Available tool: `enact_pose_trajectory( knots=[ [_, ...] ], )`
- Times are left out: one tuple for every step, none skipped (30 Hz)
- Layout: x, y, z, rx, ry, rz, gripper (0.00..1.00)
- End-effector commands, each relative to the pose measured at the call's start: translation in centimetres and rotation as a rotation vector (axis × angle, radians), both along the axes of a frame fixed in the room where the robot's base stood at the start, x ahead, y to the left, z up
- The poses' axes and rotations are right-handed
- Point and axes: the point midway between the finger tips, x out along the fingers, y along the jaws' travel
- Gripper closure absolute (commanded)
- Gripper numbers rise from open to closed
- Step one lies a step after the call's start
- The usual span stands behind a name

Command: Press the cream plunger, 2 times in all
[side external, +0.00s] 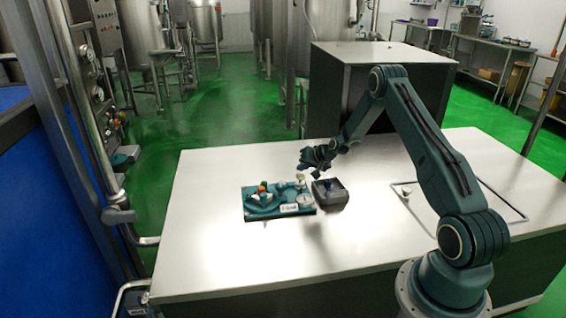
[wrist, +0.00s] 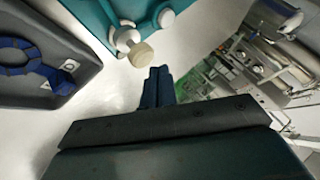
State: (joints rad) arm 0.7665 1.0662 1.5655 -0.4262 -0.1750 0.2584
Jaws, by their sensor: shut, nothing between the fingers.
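The cream plunger (wrist: 141,55) shows in the wrist view as a round cream knob on a pale stem at the edge of a teal unit (wrist: 92,12). My gripper (wrist: 158,74) is shut and empty. Its fingertips appear just below and to the right of the knob, with a small gap in the picture. In the side external view my gripper (side external: 304,163) is above the back right part of the teal unit (side external: 250,213). A small pale shape (side external: 300,178) under the fingers there seems to be the plunger; contact cannot be told.
A dark grey box (side external: 336,203) with a blue part stands right of the teal unit; the wrist view shows a blue ring (wrist: 22,55) on it. An orange knob (side external: 262,187) rises on the unit's left. The white tabletop (side external: 205,250) is clear in front and at left.

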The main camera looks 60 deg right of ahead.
Motion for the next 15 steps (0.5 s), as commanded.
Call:
enact_pose_trajectory(
  knots=[
    [0.0, 0.0, 0.02, 0.0, 0.0, 0.0, 1.0],
    [0.0, 0.0, 0.02, 0.0, 0.0, 0.0, 1.0],
    [0.01, 0.0, 0.03, 0.0, 0.0, 0.0, 1.0],
    [0.01, 0.0, 0.03, 0.0, 0.0, 0.0, 1.0],
    [0.01, 0.0, 0.03, 0.0, 0.0, 0.0, 1.0],
    [0.01, -0.01, 0.04, 0.0, 0.0, 0.0, 1.0],
    [0.01, -0.01, 0.04, 0.0, 0.0, 0.0, 1.0],
    [0.02, -0.01, 0.05, -0.001, -0.001, -0.001, 1.0],
    [0.02, -0.01, 0.08, -0.001, -0.001, -0.001, 1.0],
    [0.03, -0.02, 0.13, 0.0, -0.001, 0.0, 1.0],
    [0.03, -0.02, 0.21, 0.0, -0.001, 0.0, 1.0],
    [0.04, -0.03, 0.34, -0.002, -0.002, 0.0, 1.0],
    [0.05, -0.04, 0.47, -0.002, -0.002, 0.0, 1.0],
    [0.06, -0.05, 0.64, -0.002, -0.002, 0.0, 1.0],
    [0.06, -0.05, 0.88, -0.002, -0.003, 0.0, 1.0]
  ],
)
